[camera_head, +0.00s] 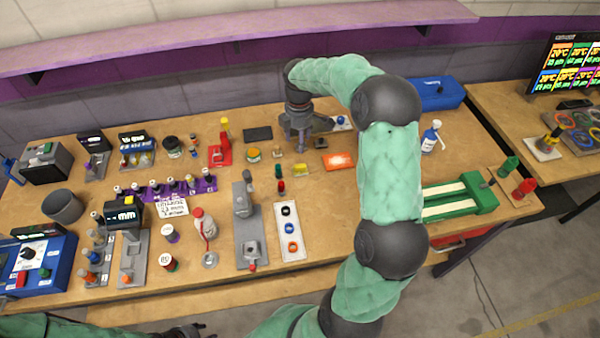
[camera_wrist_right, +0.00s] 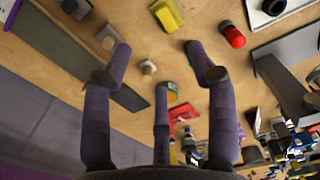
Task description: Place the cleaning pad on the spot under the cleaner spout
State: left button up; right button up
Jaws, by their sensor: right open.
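My right gripper (camera_head: 301,145) points down above the back middle of the bench. Its fingers are spread and empty in the right wrist view (camera_wrist_right: 157,46). A yellow block (camera_head: 301,167), possibly the cleaning pad, lies in front of it; it also shows beyond the fingertips in the right wrist view (camera_wrist_right: 168,14). My left gripper (camera_head: 185,331) is partly cut off at the bottom edge.
A green-and-yellow tin (camera_head: 254,155), a red cylinder (camera_head: 281,187) and an orange flat piece (camera_head: 338,161) lie near the right gripper. A white strip with rings (camera_head: 290,246) and a grey stand (camera_head: 246,225) are in front. My right arm covers part of the bench.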

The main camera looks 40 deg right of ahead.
jog(key=b, duration=0.2)
send_over(300, 164)
jog(key=f, duration=0.5)
jog(key=shift+w+d+f, duration=0.2)
jog(key=shift+w+f, duration=0.15)
jog(key=shift+s+a+f+b, duration=0.15)
jog(key=shift+f+b, duration=0.2)
jog(key=shift+f, duration=0.95)
jog(key=shift+s+a+f+b, duration=0.15)
jog(key=shift+f+b, duration=0.2)
jog(key=shift+f, duration=0.95)
jog(key=shift+d, duration=0.1)
jog(key=c, duration=1.1)
jog(key=shift+r, duration=0.2)
